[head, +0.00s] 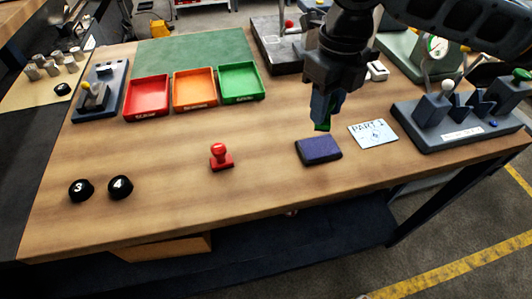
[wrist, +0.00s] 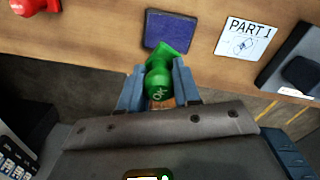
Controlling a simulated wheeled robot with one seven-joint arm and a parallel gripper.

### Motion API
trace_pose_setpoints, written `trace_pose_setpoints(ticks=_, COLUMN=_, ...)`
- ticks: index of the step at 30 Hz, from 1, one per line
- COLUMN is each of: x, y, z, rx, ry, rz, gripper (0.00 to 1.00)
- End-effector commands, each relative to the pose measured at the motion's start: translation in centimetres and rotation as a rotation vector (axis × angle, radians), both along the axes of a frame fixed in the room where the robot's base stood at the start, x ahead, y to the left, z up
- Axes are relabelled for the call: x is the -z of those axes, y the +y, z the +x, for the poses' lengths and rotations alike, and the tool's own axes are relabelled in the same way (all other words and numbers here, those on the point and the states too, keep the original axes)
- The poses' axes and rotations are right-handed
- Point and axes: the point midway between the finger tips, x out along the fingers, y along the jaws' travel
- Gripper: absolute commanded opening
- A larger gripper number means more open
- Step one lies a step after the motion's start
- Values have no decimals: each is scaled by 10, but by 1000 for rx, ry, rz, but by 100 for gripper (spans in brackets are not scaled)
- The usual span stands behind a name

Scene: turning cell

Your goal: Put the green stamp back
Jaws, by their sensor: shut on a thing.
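The green stamp (wrist: 158,80) is held between the fingers of my gripper (wrist: 160,88), which is shut on it. In the head view only a green lower edge of the stamp shows below my gripper (head: 326,115); the fingers hide the rest. The stamp is above the table, near the far right side of the purple ink pad (head: 319,150). The ink pad also shows in the wrist view (wrist: 169,31), just beyond the stamp. The red stamp (head: 221,157) stands upright on the table, left of the pad.
A "PART 1" card (head: 373,134) lies right of the pad. Red (head: 147,96), orange (head: 194,88) and green (head: 240,82) trays stand at the back left.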

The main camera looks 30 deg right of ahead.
Motion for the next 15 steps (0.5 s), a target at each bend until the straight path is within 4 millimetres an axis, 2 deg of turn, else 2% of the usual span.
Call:
trace_pose_setpoints(ticks=9, x=39, y=60, z=30, rx=-2, ry=3, rz=3, gripper=13)
trace_pose_setpoints(ticks=15, x=56, y=85, z=44, rx=0, ry=1, rz=2, gripper=13)
